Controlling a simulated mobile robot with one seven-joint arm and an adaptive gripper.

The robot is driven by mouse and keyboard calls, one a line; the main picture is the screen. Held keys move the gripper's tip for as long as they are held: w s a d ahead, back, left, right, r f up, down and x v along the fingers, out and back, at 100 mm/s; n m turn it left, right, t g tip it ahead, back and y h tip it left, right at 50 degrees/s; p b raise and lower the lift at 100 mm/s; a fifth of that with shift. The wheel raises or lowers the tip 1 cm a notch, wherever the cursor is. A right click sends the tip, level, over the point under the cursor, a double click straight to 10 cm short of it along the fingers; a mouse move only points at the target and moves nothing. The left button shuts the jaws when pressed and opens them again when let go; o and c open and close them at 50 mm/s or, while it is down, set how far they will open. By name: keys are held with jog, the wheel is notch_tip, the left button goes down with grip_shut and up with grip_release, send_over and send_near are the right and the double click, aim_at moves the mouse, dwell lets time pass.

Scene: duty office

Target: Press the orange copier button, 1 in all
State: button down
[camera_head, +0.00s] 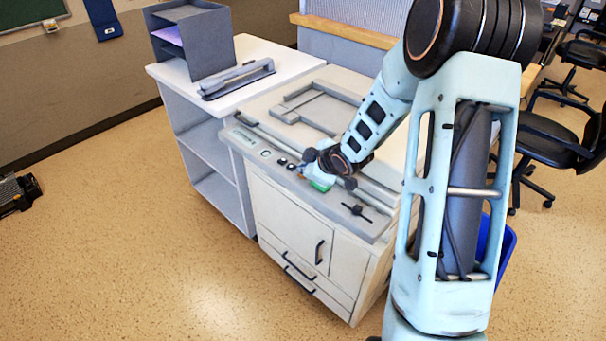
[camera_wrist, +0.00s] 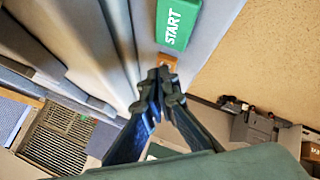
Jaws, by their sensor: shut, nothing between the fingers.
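The orange copier button (camera_wrist: 166,60) is a small block on the grey control panel in the wrist view, beside the larger green START button (camera_wrist: 180,24). My gripper (camera_wrist: 161,80) is shut and empty, its dark fingertips together right by the orange button and overlapping its near edge in the picture. I cannot tell whether they touch it. The green button (camera_head: 320,186) shows beside the gripper there; the orange one is mostly hidden.
A grey lid frame (camera_head: 315,107) sits on the copier top. A side table (camera_head: 255,88) holds a paper sorter (camera_head: 206,42) and a hole punch (camera_head: 238,79).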

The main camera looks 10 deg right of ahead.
jog(key=shift+f, duration=0.25)
dwell(0.3)
jog(key=shift+r+p, duration=0.65)
jog(key=shift+r, duration=0.25)
jog(key=shift+r, duration=0.1)
notch_tip(320, 180, up, 5)
jog(key=p, duration=0.4)
jog(key=shift+p, duration=0.3)
